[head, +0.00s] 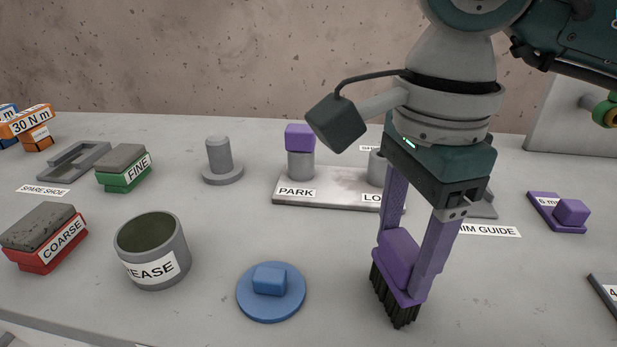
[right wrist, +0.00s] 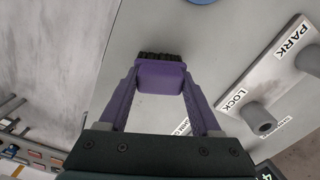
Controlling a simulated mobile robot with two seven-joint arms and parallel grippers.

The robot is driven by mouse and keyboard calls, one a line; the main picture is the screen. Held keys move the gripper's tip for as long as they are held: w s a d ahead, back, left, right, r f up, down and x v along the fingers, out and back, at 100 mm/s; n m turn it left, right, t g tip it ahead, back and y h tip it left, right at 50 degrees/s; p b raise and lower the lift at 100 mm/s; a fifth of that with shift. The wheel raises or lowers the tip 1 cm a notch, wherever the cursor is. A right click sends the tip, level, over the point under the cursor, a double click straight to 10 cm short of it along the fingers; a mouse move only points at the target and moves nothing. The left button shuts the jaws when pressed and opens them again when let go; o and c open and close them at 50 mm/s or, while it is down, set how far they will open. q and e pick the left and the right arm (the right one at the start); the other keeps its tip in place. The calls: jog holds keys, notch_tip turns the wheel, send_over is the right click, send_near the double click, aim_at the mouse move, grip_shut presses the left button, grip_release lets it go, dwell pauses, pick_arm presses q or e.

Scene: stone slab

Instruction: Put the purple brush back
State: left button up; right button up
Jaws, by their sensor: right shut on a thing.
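The purple brush (head: 399,250) has a purple block body and black bristles pointing down. My right gripper (head: 404,262) is shut on its body, with one purple finger on each side. In the head view the brush is at the right of centre, in front of the board marked PARK; I cannot tell whether the bristles touch the slab. The right wrist view shows the brush (right wrist: 162,77) between the fingertips, bristles facing away from the palm. A grey open pot (head: 150,262), its label partly reading "EASE", stands at the left. My left gripper is not in view.
The PARK board (head: 330,197) carries grey pegs, one topped by a purple block (head: 300,138). A blue disc (head: 270,304) lies left of the brush. Red COARSE (head: 48,255) and green FINE (head: 124,179) blocks are left; a purple plate (head: 545,218) is right.

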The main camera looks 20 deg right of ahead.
jog(key=o, duration=1.2)
jog(key=shift+f, duration=0.1)
notch_tip(320, 180, up, 12)
jog(key=shift+p, duration=0.45)
